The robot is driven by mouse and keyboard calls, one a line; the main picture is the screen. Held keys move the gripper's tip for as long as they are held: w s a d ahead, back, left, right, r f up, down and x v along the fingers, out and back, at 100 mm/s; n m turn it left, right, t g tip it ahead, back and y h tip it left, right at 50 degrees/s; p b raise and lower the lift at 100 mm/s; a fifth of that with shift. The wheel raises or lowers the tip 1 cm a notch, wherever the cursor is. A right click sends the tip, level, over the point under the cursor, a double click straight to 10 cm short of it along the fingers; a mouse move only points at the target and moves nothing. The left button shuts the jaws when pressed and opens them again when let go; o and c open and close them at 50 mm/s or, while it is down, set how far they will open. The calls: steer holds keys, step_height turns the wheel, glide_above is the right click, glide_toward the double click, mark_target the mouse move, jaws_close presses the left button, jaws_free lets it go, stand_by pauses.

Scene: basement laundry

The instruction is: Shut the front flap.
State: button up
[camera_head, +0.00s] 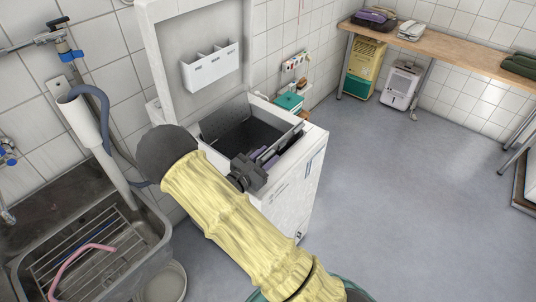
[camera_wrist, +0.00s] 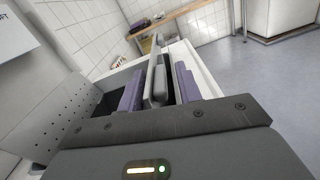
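The top-loading washer (camera_head: 300,190) stands against the tiled wall, its dark drum opening facing up. A grey flap (camera_head: 222,116) stands raised at the opening's back left. The front flap (camera_head: 272,141) is also raised, along the opening's front right side; my gripper partly hides it. In the wrist view, the front flap (camera_wrist: 158,82) stands edge-on between my gripper's two purple finger pads. My gripper (camera_head: 262,156) is at the front of the opening. Its fingers are apart, one on each side of the flap; a gap shows on the right, and contact on the left is unclear.
The perforated back flap (camera_wrist: 92,118) fills the left of the wrist view. A metal sink (camera_head: 120,245) with a rack stands left of the washer. A white wall caddy (camera_head: 211,68) hangs above the opening. Floor (camera_head: 400,190) to the right is clear.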

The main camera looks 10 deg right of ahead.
steer(key=shift+w+d, duration=0.25)
steer(key=shift+d, duration=0.15)
jaws_close()
steer(key=shift+a, duration=0.1)
